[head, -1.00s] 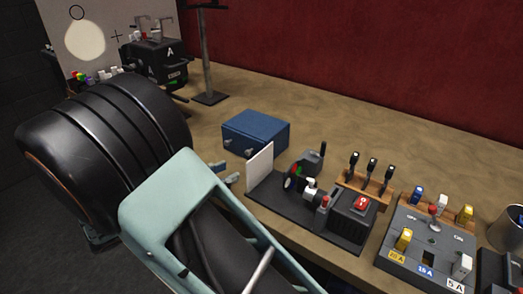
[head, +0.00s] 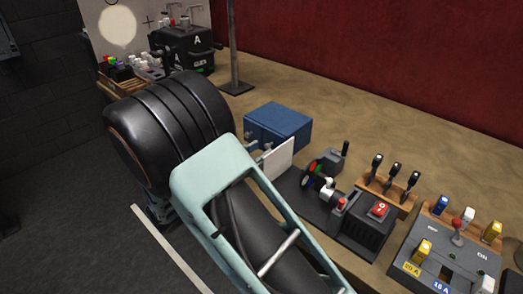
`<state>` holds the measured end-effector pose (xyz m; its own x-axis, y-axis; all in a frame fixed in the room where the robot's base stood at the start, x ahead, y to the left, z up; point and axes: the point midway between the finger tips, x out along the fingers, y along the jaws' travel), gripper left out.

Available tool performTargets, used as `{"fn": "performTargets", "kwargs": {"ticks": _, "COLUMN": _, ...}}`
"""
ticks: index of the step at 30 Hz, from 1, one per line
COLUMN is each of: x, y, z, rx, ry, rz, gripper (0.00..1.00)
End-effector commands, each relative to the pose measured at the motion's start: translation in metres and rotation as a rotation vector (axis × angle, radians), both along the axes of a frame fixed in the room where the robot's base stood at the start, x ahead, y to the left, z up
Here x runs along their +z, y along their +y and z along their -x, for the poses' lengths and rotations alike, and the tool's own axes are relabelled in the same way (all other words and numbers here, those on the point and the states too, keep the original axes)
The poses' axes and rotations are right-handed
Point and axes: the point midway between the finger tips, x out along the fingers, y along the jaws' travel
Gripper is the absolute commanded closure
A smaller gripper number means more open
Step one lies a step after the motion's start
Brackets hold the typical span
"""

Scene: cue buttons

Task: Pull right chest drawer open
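The blue chest (head: 280,124) stands on the table with its front facing left. Its front is partly hidden by my arm, and no drawer visibly stands out from it. A small knob (head: 249,135) shows at the left of its front.
Three levers (head: 395,178) and a switch panel (head: 440,250) are farther right. A post (head: 235,60) stands behind. The table behind the chest is clear.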

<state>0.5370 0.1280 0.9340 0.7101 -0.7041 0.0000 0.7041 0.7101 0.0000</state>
Motion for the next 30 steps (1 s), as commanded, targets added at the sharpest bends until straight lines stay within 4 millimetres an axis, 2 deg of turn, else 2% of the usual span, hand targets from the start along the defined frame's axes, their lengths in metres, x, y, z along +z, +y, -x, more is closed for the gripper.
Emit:
{"fn": "performTargets", "kwargs": {"ticks": 6, "x": 0.0002, "y": -0.0127, "z": -0.0124, "rx": -0.001, "ry": -0.001, "rz": -0.001, "gripper": 0.71}}
{"fn": "performTargets", "kwargs": {"ticks": 14, "x": 0.0002, "y": -0.0133, "z": -0.0133, "rx": 0.000, "ry": 0.000, "rz": 0.000, "gripper": 0.71}}
{"fn": "performTargets", "kwargs": {"ticks": 22, "x": 0.0002, "y": -0.0131, "z": -0.0131, "rx": 0.000, "ry": 0.000, "rz": 0.000, "gripper": 0.98}}
{"fn": "performTargets", "kwargs": {"ticks": 30, "x": 0.0002, "y": -0.0130, "z": -0.0130, "rx": -0.001, "ry": 0.000, "rz": 0.000, "gripper": 1.00}}
